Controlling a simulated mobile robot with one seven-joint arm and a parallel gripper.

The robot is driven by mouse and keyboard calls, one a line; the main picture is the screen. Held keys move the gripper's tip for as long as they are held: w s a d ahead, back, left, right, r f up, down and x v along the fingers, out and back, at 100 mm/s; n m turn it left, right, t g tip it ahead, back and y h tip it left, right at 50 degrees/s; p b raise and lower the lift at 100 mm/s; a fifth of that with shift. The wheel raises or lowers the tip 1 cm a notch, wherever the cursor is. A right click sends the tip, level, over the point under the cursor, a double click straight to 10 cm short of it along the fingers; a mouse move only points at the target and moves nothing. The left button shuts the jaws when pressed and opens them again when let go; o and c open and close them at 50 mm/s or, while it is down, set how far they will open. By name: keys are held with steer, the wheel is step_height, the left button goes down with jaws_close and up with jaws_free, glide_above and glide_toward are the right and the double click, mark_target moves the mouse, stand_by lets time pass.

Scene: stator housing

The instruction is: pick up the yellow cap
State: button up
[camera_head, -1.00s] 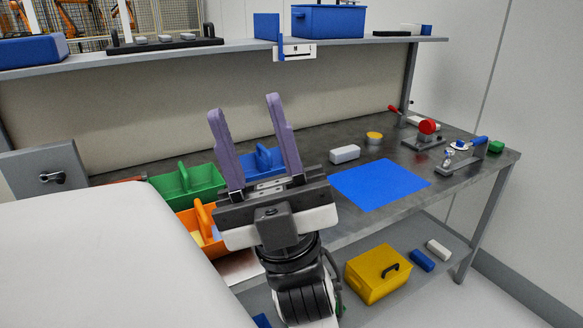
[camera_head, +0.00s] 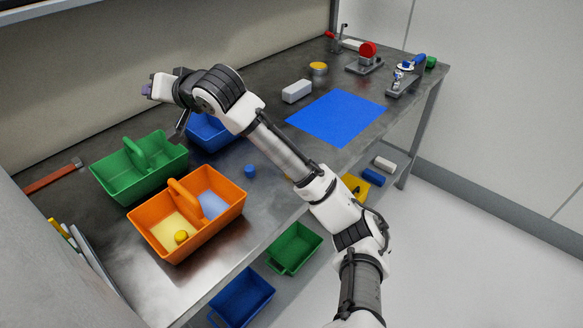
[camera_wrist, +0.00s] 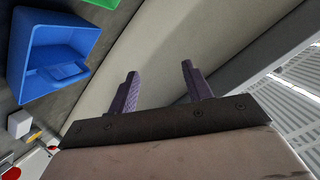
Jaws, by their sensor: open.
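A small yellow cap (camera_head: 181,237) stands in the front left part of the orange tote (camera_head: 228,214), on a pale yellow floor area. My gripper (camera_head: 147,90) is raised above the back of the bench, above and behind the green tote, far from the cap. Its purple fingers point to the left in the head view. In the wrist view my gripper (camera_wrist: 160,84) has its two fingers spread with nothing between them. The cap does not show in the wrist view.
A green tote (camera_head: 115,188) and a blue tote (camera_head: 205,136) stand behind the orange one; the blue tote (camera_wrist: 28,84) also shows in the wrist view. A small blue cap (camera_head: 250,171) lies on the bench. A blue mat (camera_head: 337,117) and white block (camera_head: 297,91) lie further right.

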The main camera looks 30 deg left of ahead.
steer(key=w+d+f+m+h, duration=0.5)
steer(key=w+f+h, duration=0.1)
steer(key=w, duration=0.2)
steer(key=w+d+f+m+g+h+p, duration=0.1)
steer(key=w+d+m+h, duration=0.25)
steer(key=d, duration=0.45)
steer(key=w+d+f+m+h+p, duration=0.1)
steer(key=w+d+m+h, duration=0.3)
steer(key=d, duration=0.5)
steer(key=shift+n+h, duration=0.35)
steer(key=shift+n, duration=0.2)
steer(key=f, duration=0.4)
steer(key=s+f, duration=0.1)
steer(key=f, duration=0.2)
steer(key=shift+a, duration=0.2)
steer(key=shift+f+p, duration=1.05)
steer(key=shift+f, duration=1.8)
steer(key=c, duration=1.1)
